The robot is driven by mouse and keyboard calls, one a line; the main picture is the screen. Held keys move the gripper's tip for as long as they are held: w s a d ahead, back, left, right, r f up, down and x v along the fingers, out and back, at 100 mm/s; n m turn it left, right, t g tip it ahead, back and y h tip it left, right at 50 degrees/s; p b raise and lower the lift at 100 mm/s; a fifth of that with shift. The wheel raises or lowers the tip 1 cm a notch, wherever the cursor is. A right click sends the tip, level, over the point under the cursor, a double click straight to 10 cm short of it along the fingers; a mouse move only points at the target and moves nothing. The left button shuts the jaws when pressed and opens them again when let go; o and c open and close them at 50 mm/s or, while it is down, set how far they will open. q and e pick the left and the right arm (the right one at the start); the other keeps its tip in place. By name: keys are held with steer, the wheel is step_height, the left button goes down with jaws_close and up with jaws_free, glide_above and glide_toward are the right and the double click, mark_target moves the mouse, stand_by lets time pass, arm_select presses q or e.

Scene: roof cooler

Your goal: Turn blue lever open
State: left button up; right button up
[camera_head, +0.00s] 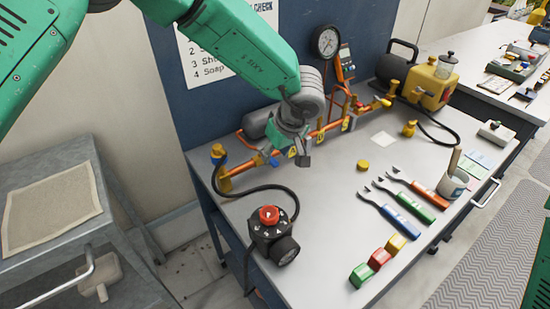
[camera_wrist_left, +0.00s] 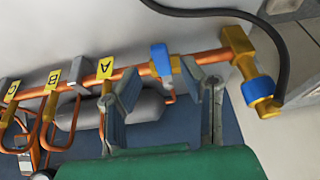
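The blue lever (camera_wrist_left: 160,59) sits on the copper pipe (camera_wrist_left: 205,57), right of the yellow A tag (camera_wrist_left: 106,68) in the left wrist view. It lies across the pipe there. In the head view the lever (camera_head: 274,162) is small, just left of my left gripper (camera_head: 297,158). The left gripper also shows in the left wrist view (camera_wrist_left: 160,76). Its two fingers are apart, with the lever showing in the gap between their tips; I see no clear contact. My right gripper is not in view.
A brass fitting with a blue cap (camera_wrist_left: 257,90) ends the pipe. A grey cylinder (camera_wrist_left: 140,108) lies beside the pipe. A black device with a red knob (camera_head: 269,215) stands at the front left of the bench.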

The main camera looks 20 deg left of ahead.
arm_select(q)
steer(key=shift+x, duration=1.2)
steer(key=shift+a, duration=0.1)
jaws_close()
